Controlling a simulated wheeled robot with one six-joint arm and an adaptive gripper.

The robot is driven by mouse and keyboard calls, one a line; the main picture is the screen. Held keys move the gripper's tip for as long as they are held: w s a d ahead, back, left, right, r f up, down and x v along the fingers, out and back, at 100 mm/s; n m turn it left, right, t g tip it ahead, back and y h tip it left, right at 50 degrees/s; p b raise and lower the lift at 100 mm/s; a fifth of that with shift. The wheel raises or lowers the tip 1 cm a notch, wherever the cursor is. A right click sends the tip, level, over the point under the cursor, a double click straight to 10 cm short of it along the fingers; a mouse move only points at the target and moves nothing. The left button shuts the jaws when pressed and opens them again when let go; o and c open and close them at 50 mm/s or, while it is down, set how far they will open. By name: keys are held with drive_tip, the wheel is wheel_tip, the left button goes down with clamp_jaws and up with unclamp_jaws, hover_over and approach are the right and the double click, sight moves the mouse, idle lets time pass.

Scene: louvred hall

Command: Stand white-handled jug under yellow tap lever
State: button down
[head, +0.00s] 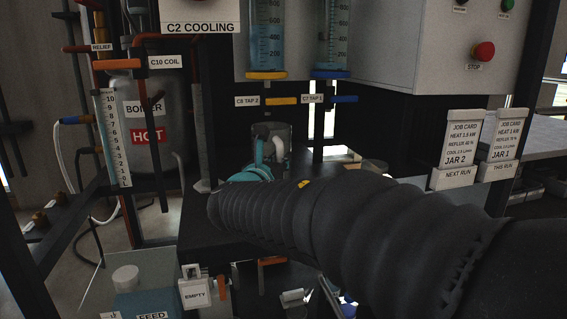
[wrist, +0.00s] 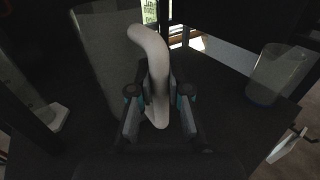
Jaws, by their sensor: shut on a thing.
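The clear jug (head: 271,129) with the white handle (head: 279,148) is below the yellow tap lever (head: 281,101) in the head view. It looks upright. My teal-tipped gripper (head: 258,165) is at its near side. In the wrist view the curved white handle (wrist: 154,70) runs between the fingers of my gripper (wrist: 159,100), which is shut on it. The jug's see-through body (wrist: 103,60) is beyond and left of the handle. My arm and gripper hide the jug's base in the head view, so I cannot tell whether it touches the dark surface.
A blue tap lever (head: 344,99) is right of the yellow one. A clear vessel with a blue base (wrist: 275,77) stands at the right in the wrist view. Two job cards (head: 458,150) (head: 503,135) are on the right. A boiler (head: 146,120) is on the left.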

drive_tip(key=w, duration=0.2)
drive_tip(key=w+a+p, duration=0.1)
drive_tip(key=w, duration=0.1)
drive_tip(key=shift+f+b, duration=0.8)
drive_tip(key=shift+f, duration=0.05)
drive_tip(key=c, duration=1)
unclamp_jaws()
drive_tip(key=shift+c, duration=0.2)
drive_tip(key=shift+s, duration=0.15)
drive_tip(key=s, duration=0.6)
drive_tip(key=shift+s, duration=0.4)
drive_tip(key=shift+a, duration=0.1)
